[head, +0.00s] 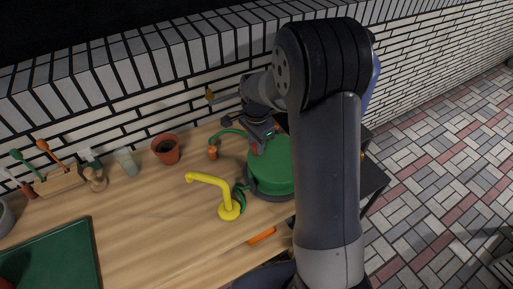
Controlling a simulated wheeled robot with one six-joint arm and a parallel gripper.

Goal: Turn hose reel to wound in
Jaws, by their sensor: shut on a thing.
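The hose reel (276,172) is a round green drum on a dark base, at the right end of the wooden table, partly hidden by my arm. A green hose (230,131) runs from its far side to an orange nozzle (212,152) at the left. My gripper (262,144) points down at the reel's far left edge. It is shut on a small red handle (254,149) there, mostly hidden between the fingers. Any wound-in mark on the reel cannot be made out.
A yellow tap (228,208) stands close in front of the reel, and an orange piece (262,236) lies nearer me. A terracotta pot (166,149), a pale cup (126,162) and a tool rack (60,181) line the white brick wall. A green tray (55,255) lies front left.

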